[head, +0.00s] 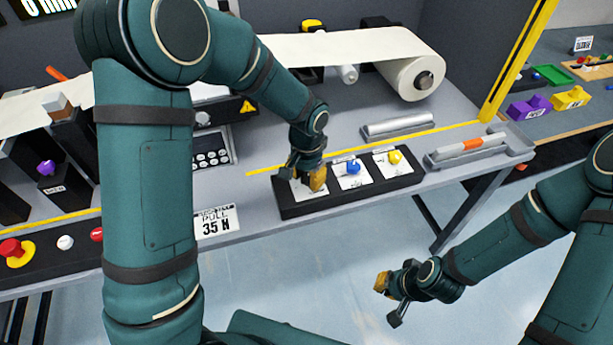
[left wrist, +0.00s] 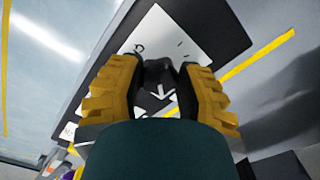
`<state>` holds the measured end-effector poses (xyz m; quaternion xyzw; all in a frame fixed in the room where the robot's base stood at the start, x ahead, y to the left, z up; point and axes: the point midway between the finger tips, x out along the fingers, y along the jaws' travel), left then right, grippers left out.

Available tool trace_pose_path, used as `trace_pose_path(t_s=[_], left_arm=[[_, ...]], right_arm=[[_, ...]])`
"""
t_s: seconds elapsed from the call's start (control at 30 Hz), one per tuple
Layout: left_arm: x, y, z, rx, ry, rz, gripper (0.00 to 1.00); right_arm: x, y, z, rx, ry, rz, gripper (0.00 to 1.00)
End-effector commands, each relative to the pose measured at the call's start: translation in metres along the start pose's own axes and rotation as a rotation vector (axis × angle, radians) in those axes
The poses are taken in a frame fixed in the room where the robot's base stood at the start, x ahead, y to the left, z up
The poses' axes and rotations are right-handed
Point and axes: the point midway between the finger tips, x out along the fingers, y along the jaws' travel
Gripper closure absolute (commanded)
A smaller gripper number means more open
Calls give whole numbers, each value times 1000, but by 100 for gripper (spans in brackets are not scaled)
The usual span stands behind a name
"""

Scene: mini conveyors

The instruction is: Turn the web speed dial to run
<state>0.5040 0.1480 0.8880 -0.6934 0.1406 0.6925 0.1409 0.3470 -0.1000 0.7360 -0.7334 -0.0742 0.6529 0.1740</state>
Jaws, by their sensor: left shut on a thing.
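A black dial panel (head: 290,211) on the table's front edge carries three white cards, with a blue knob (head: 353,167) in the middle and a yellow knob (head: 395,157) at right. My left gripper (head: 308,180) is over the leftmost card and hides most of it. In the left wrist view my left gripper (left wrist: 158,82) has its yellow-padded fingers on both sides of a dark dial knob (left wrist: 158,70), shut on it. A white card (left wrist: 178,40) with a dark arrow lies under the knob; its lettering is unreadable. My right gripper (head: 390,300) is open and empty, off the table's front.
A white web roll (head: 410,75) is behind the panel. A "PULL 35 N" sign (head: 214,221) and a red button (head: 12,249) are to the left.

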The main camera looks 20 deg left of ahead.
Motion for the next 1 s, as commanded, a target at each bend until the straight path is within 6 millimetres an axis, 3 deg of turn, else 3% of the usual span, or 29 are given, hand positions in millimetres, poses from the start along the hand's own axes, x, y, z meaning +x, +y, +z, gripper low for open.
trace_pose_path(t_s=[0.4, 0.87, 0.9, 0.97, 1.0], left_arm=[[2, 1, 1, -147, -5, 1, 99], [2, 1, 2, -158, -6, 1, 99], [2, 1, 2, -158, -6, 1, 54], [1, 1, 1, -158, -5, 1, 33], [1, 1, 1, -158, -5, 1, 31]], right_arm=[[3, 1, 0, 0, 2, 0, 100], [3, 1, 0, 0, 2, 0, 100], [3, 1, 0, 0, 2, 0, 100], [3, 1, 0, 0, 2, 0, 100], [3, 1, 0, 0, 2, 0, 100]])
